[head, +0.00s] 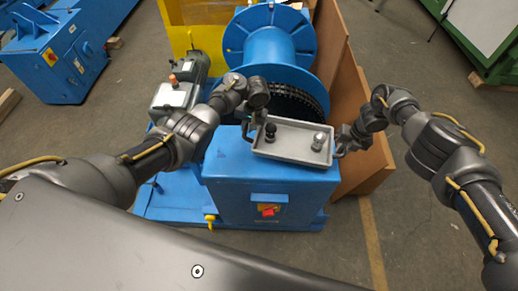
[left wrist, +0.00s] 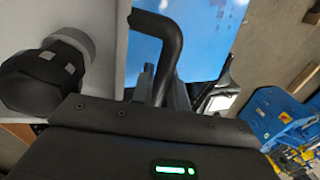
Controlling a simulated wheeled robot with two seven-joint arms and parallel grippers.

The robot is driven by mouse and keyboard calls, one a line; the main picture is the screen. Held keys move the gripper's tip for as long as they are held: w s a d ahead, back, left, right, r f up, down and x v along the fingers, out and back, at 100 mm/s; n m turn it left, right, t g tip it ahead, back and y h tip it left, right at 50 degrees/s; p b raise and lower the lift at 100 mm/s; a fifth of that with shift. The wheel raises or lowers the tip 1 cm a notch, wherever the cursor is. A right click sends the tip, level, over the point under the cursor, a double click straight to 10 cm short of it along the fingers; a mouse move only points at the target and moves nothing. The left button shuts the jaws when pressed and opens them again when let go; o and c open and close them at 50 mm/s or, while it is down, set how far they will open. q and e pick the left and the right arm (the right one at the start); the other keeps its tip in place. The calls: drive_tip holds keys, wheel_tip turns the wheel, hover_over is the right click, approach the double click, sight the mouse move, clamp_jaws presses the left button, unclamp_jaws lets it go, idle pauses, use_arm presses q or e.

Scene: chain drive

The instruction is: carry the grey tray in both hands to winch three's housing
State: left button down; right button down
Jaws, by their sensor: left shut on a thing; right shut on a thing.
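The grey tray (head: 290,152) is level over the top of a blue housing (head: 235,165) with a red switch; I cannot tell whether it touches the top. A black-topped piece (head: 270,131) and a silver piece (head: 318,142) stand in it. My left gripper (head: 248,128) is shut on the tray's left handle; the black handle (left wrist: 163,30) shows between its fingers in the left wrist view. My right gripper (head: 338,147) is at the tray's right end, shut on that handle, mostly hidden by its wrist. No winch number is readable.
A blue drum (head: 272,45) with a dark chain (head: 300,98) stands behind the housing, a grey motor (head: 180,90) to its left. Brown boards (head: 355,100) stand at the right. Another blue machine (head: 55,60) is far left. Floor at the right is clear.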

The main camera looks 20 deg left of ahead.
use_arm(q)
drive_tip(key=shift+a+r, duration=0.1)
drive_tip(key=shift+f, duration=0.25)
use_arm(e)
drive_tip(key=shift+f, duration=0.25)
